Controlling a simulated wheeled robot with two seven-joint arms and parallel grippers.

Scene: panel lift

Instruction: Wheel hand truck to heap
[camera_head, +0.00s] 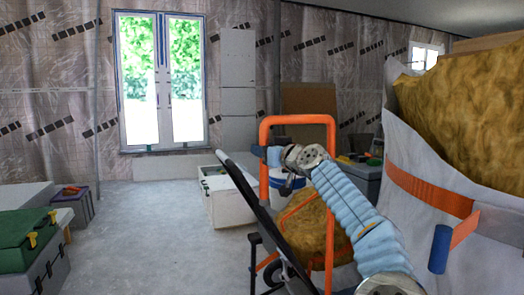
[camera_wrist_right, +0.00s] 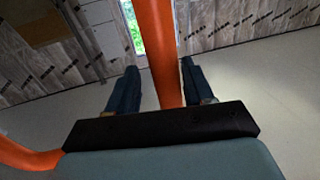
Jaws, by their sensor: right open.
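The orange hand truck (camera_head: 297,120) stands upright in front of me, its tube frame showing in the head view. My right arm, in a light blue sleeve, reaches across it. My right gripper (camera_head: 262,153) is at the truck's left upright. In the right wrist view the orange tube (camera_wrist_right: 155,45) runs between the two dark blue fingers of the open right gripper (camera_wrist_right: 158,85), with gaps at both sides. A heap of yellow insulation (camera_head: 465,100) in a white bag with an orange strap fills the right side. My left gripper is not in view.
A dark slanted bar (camera_head: 255,200) stands close, left of the truck; I cannot tell what it belongs to. A white box (camera_head: 232,205) lies behind it. Green and grey toolboxes (camera_head: 25,240) are at the left. The grey floor (camera_head: 140,235) between is clear.

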